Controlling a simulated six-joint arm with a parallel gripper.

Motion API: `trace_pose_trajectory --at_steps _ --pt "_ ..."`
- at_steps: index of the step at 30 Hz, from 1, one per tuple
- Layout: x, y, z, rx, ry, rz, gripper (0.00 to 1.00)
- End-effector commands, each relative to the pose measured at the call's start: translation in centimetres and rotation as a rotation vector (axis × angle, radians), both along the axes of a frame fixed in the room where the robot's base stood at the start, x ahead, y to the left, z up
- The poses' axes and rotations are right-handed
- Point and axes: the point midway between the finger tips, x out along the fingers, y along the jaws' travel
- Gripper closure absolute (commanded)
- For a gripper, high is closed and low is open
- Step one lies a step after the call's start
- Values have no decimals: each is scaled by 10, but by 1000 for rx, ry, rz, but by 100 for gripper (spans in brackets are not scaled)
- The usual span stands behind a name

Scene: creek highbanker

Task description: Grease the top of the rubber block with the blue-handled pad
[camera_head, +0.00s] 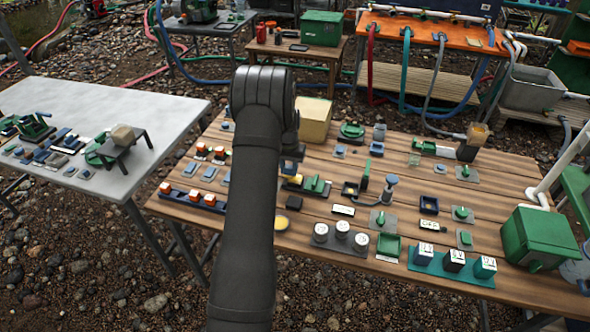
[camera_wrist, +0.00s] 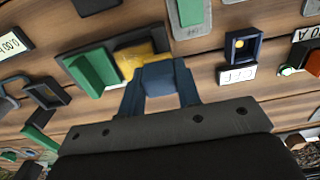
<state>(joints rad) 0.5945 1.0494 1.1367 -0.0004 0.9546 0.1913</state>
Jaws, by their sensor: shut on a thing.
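In the wrist view, my gripper (camera_wrist: 160,98) is shut on a blue handle (camera_wrist: 160,75). A yellow pad (camera_wrist: 142,55) shows just beyond the handle, beside a green upright block (camera_wrist: 92,72) on a dark-edged tray (camera_wrist: 118,42). I cannot tell whether the pad touches the tray or hangs just above it. In the head view, my arm hides most of the gripper; the green block (camera_head: 314,185) shows to its right. Which item is the rubber block is not clear; a dark block (camera_wrist: 98,4) is cut off at the wrist view's top edge.
A small dark blue tray with a yellow spot (camera_wrist: 244,46) stands right of the pad. A round dish with yellow content (camera_head: 281,223) lies near the arm. White-topped cylinders (camera_head: 342,228) and lettered blocks (camera_head: 454,258) stand along the front. The wooden table is crowded.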

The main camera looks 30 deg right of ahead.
Motion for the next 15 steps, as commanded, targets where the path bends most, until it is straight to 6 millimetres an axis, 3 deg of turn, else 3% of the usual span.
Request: trace_pose_trajectory --at_steps 3,15 --pt "6 8 -1 3 1 2 88" --pt "7 7 3 1 -1 1 88"
